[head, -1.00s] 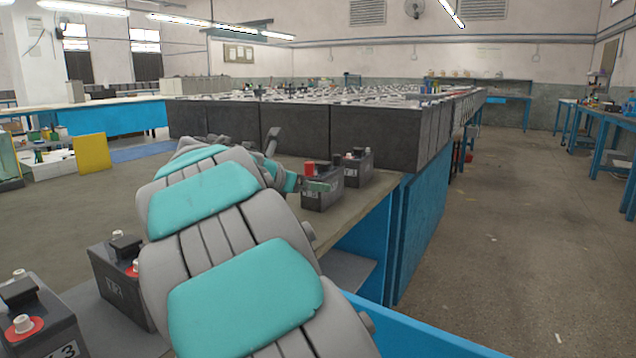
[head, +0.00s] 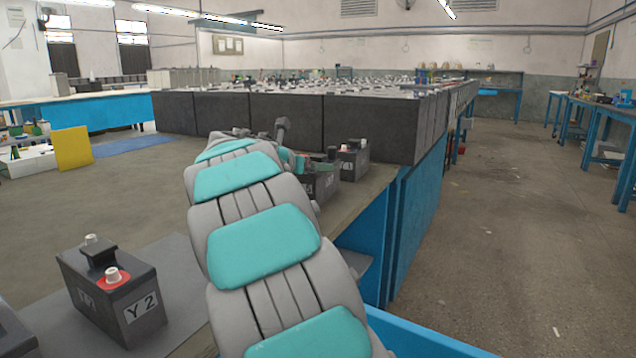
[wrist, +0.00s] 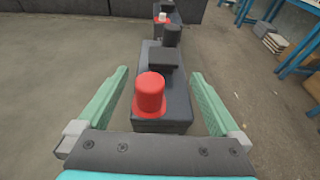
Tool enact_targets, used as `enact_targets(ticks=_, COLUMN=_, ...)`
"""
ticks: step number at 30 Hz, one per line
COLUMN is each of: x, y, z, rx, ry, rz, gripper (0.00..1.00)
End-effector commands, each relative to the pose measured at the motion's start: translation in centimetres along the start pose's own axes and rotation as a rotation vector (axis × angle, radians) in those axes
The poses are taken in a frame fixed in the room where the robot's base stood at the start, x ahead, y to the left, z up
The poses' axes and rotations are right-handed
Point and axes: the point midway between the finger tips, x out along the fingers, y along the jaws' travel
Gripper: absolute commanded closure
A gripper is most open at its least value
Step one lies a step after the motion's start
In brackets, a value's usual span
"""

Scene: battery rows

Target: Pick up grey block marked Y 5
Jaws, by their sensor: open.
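In the wrist view a grey block (wrist: 153,62) with a large red cap and a black cap on top lies between the two green fingers of my open gripper (wrist: 160,72). The fingers are apart from its sides. In the head view a dark grey block (head: 322,188) stands at my gripper, partly hidden by my arm; its label is too small to read surely. I cannot read Y 5 on any block.
Another block (head: 353,162) stands just behind it. A block marked Y 2 (head: 110,292) stands at the near left of the bench. Large dark battery cases (head: 370,128) fill the back. The floor at right (head: 480,250) is clear.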

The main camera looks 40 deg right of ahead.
Motion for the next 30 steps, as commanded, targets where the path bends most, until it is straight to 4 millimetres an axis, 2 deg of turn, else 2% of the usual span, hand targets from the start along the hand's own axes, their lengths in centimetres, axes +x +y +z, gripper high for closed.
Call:
enact_targets(ticks=6, x=3.3, y=-0.1, z=-0.3, rx=0.001, ry=0.001, rz=-0.001, gripper=0.00)
enact_targets(ticks=14, x=3.8, y=-0.1, z=-0.2, rx=0.001, ry=0.000, rz=0.000, gripper=0.00)
enact_targets(ticks=30, x=3.8, y=-0.2, z=-0.2, rx=0.000, ry=0.001, rz=-0.001, gripper=0.58)
